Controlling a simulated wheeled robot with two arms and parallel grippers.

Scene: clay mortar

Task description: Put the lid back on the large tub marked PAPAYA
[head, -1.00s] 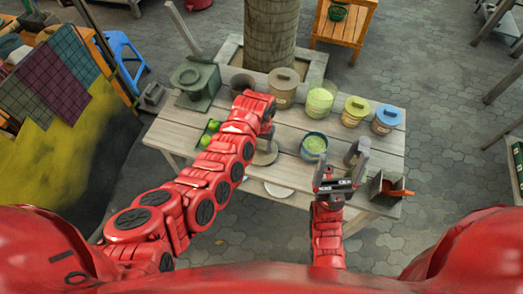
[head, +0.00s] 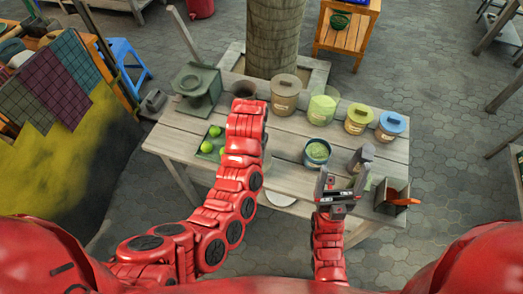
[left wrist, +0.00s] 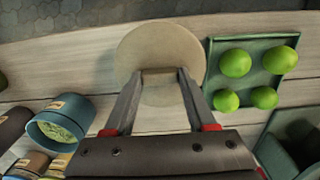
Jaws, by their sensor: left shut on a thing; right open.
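My left gripper (left wrist: 158,78) is shut on the small block handle of a round beige lid (left wrist: 160,45). In the left wrist view the lid overlaps the table's front edge; its height is hard to judge. In the head view the left arm hides the left fingers. A blue tub (head: 316,152) stands open with green contents, right of the left arm; it also shows in the left wrist view (left wrist: 62,125). A dark brown pot (head: 243,88) stands open at the back. No label is readable, so I cannot tell which is PAPAYA. My right gripper (head: 342,178) is open and empty.
A lidded brown tub (head: 285,97), a pale green tub (head: 322,107), a yellow-lidded tub (head: 358,120) and a blue-lidded tub (head: 391,126) line the back. An open box (head: 386,196) is at right.

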